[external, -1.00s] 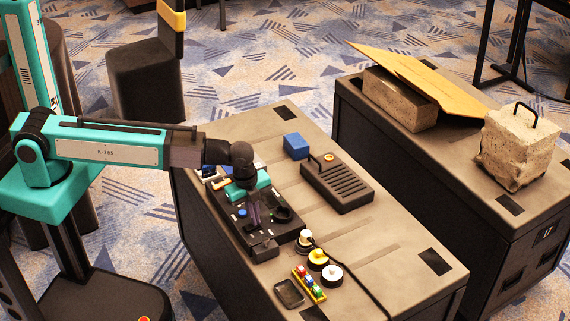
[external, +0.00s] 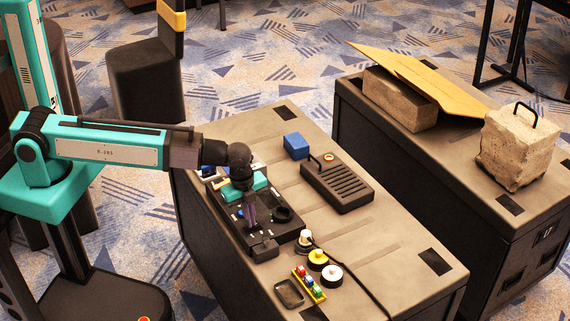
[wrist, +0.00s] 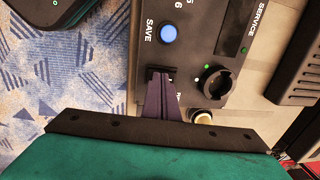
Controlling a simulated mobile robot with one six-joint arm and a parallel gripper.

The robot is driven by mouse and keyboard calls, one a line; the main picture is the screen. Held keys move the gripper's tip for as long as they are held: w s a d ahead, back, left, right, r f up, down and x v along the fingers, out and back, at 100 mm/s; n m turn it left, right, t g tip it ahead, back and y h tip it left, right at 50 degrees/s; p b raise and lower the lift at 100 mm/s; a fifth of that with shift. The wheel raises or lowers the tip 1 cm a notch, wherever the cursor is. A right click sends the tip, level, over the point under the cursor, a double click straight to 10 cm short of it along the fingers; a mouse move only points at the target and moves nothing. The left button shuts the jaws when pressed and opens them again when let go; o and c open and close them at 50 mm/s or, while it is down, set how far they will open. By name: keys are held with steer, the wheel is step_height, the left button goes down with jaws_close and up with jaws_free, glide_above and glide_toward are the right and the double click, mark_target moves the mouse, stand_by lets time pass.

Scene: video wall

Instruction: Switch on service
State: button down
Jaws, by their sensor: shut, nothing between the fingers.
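The black control panel (external: 229,209) lies on the near grey case. In the wrist view, the word SERVICE is printed on the panel (wrist: 232,27) at the upper right, beside a small green light (wrist: 243,50). Any control above that word is out of frame. In the external view my gripper (external: 250,224) points down over the panel; contact cannot be told.
A black slotted box (external: 338,184) and a blue block (external: 296,146) stand behind the panel. Round yellow and white pieces (external: 318,259), a colored strip (external: 309,284) and a dark tray (external: 289,293) lie toward the front. The far case holds two stone blocks (external: 515,145).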

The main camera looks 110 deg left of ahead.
steer(key=shift+r, duration=0.2)
steer(key=shift+s+d+r+p, duration=0.15)
steer(key=shift+r+p, duration=0.55)
steer(key=shift+r, duration=0.35)
steer(key=shift+s+d+r+p, duration=0.1)
steer(key=shift+r+p, duration=0.6)
steer(key=shift+r, duration=0.35)
steer(key=shift+b, duration=0.4)
step_height(320, 180, up, 9)
steer(key=s+d+b, duration=0.1)
steer(key=b, duration=0.1)
steer(key=shift+r, duration=0.15)
steer(key=shift+w+a+f+b, duration=0.3)
steer(key=shift+w+b, duration=0.1)
steer(key=shift+b, duration=2.45)
steer(key=shift+w+a+r+b, duration=0.1)
steer(key=shift+r+b, duration=0.05)
steer(key=shift+b, duration=0.6)
steer(key=shift+r+b, duration=0.25)
steer(key=shift+b, duration=0.2)
steer(key=shift+f, duration=0.2)
steer(key=p, duration=0.3)
glide_toward(248, 228)
steer(key=shift+w+a+f, duration=0.4)
steer(key=shift+f, duration=0.6)
steer(key=shift+w+a+f, duration=0.35)
steer(key=shift+a+f, duration=0.1)
steer(key=shift+f, duration=0.55)
steer(key=shift+w+a+f, duration=0.4)
steer(key=shift+f, duration=0.65)
